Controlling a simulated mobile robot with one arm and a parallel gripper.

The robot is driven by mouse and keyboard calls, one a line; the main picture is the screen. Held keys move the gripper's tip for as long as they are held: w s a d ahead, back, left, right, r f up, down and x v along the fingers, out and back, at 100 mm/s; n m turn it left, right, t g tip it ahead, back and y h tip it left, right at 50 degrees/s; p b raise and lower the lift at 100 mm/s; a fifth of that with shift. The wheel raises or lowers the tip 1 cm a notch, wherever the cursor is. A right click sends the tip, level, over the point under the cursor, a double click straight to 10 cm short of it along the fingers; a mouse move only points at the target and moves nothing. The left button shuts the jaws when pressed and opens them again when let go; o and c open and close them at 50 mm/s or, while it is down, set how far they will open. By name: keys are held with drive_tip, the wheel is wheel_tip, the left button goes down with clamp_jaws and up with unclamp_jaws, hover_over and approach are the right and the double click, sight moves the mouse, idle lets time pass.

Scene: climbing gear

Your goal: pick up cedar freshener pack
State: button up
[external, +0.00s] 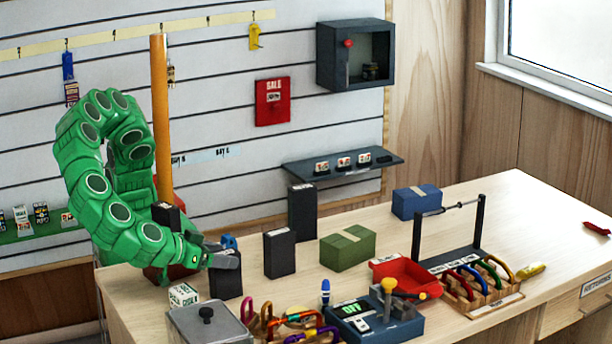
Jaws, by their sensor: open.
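No label in view clearly reads as cedar freshener, so I cannot tell which thing is the cedar freshener pack. A small white pack with green lettering (183,295) sits on the bench's left end, left of and below my gripper. Several small labelled packs (22,219) stand on a green shelf at the far left, and small packs (343,162) sit on the dark wall shelf. My gripper (234,260) is at the end of the green arm, low over the left of the bench, close to a dark upright box (226,284). Its jaws are open; any contact with the box is unclear.
Two more dark boxes (279,254) (302,212), a green box (347,248) and a blue box (416,202) stand on the bench (545,215). A grey lidded bin (208,326), red tray (405,276) and carabiner rack (482,293) line the front.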

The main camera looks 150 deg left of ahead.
drive_tip(key=shift+a+f, duration=0.25)
drive_tip(key=shift+a, duration=0.4)
clamp_jaws()
